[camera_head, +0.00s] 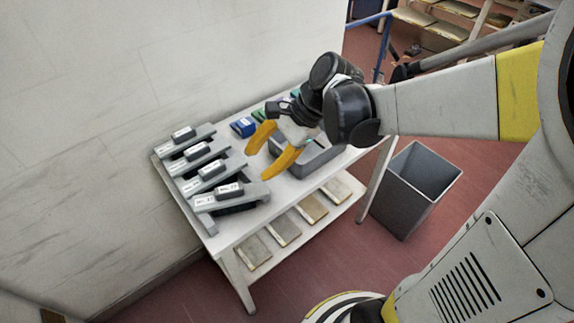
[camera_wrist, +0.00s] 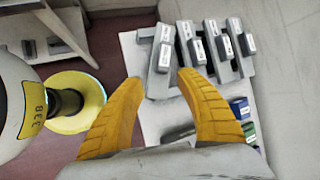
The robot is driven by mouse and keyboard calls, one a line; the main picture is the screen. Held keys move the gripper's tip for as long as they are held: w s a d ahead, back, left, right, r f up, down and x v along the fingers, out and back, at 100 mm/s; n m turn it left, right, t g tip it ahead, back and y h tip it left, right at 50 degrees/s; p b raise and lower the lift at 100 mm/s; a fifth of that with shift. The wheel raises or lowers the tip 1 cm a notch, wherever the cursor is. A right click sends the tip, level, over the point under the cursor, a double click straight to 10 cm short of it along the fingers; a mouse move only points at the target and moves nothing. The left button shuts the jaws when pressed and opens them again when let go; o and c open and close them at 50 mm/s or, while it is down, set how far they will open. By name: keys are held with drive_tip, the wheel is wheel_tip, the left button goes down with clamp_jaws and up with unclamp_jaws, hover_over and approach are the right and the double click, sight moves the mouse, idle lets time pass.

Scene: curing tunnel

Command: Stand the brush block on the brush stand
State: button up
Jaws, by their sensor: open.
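Several grey brush blocks with white-labelled grips lie in a row at the left end of a white table (camera_head: 228,238). The nearest brush block (camera_head: 225,199) shows dark bristles beneath it; it also shows in the wrist view (camera_wrist: 158,84), askew to the others. A grey bar (camera_head: 207,222), perhaps part of a brush stand, shows under its left end; I cannot tell how they touch. My gripper (camera_head: 258,163), with yellow fingers, is open and empty, apart from the blocks and to their right. In the wrist view its fingertips (camera_wrist: 157,77) straddle the nearest block's near end in the picture.
A grey tray (camera_head: 322,160) stands on the table behind my gripper, with blue (camera_head: 243,127) and green items beside it. A lower shelf holds several flat pads (camera_head: 285,231). A grey bin (camera_head: 405,195) stands on the floor at right. A wall borders the table's back.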

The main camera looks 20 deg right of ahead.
drive_tip(key=s+d+r+n+t+h, duration=0.4)
drive_tip(key=s+n, duration=0.4)
drive_tip(key=n, duration=0.6)
drive_tip(key=d+t+h, duration=0.1)
drive_tip(key=h, duration=0.1)
drive_tip(key=shift+s+d+r+n+h, duration=0.15)
drive_tip(key=shift+s+n+h, duration=0.15)
